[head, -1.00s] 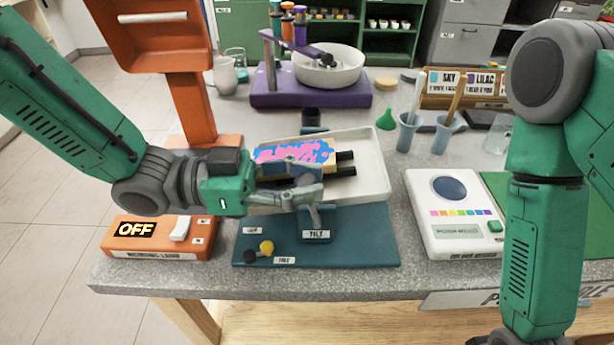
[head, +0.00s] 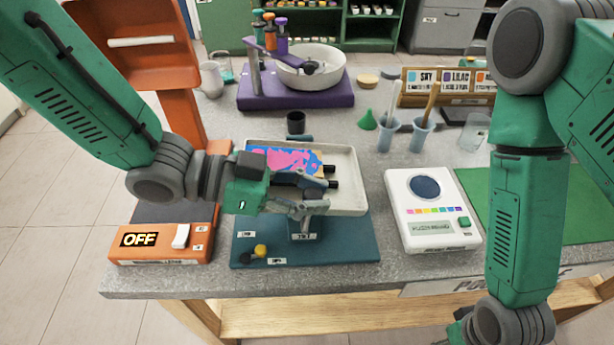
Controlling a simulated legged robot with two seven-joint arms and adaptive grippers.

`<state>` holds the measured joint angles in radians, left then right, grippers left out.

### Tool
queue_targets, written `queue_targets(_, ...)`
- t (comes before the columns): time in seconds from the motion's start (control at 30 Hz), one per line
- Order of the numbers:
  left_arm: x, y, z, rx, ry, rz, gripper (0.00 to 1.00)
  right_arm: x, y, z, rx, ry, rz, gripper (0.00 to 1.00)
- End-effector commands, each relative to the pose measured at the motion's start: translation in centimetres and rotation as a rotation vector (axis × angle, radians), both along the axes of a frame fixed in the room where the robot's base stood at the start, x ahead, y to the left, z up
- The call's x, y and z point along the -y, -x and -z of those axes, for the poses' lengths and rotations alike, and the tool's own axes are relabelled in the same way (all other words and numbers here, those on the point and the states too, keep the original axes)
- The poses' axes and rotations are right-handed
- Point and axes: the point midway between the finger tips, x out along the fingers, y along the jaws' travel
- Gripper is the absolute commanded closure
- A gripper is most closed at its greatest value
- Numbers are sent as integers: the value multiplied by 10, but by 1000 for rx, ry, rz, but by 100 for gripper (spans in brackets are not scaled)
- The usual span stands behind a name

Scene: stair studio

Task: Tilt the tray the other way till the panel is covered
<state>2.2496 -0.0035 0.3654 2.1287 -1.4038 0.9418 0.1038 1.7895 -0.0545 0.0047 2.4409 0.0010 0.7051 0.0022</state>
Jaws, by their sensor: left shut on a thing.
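The white tray (head: 348,190) sits on the teal tilt stand (head: 345,240), its right side slightly lower than its left in the picture. The panel (head: 280,161) lies in it, with pink and blue paint over its left and middle; a tan-orange patch shows at its right end. My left gripper (head: 308,198) is shut at the tray's front edge, above the "TILT" label, on what looks like the tilt handle; the fingers hide most of it. They also hide the panel's front part. My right gripper (head: 462,331) is barely in view at the bottom edge, its fingers unseen.
An orange lamp base (head: 160,240) reading "OFF" stands left of the stand. A white meter (head: 432,212) stands to the right, beside a green mat (head: 530,205). Behind are a purple stand with a bowl (head: 295,95), a green funnel (head: 367,121) and blue cups (head: 387,135).

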Motion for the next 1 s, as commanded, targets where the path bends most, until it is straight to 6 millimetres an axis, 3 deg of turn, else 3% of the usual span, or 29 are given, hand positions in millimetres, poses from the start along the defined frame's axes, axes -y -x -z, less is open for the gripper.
queue_targets(0.1, 5, -3, -5, 5, -55, -4, 100, 0, 0, -17, 0, 0, 0, 60)
queue_targets(0.4, 14, -3, -2, 6, -159, -4, 100, 0, 0, -38, 0, 0, 0, 60)
queue_targets(1.0, 20, -4, 2, 7, -217, -8, 100, 0, 0, -48, 0, 0, 0, 60)
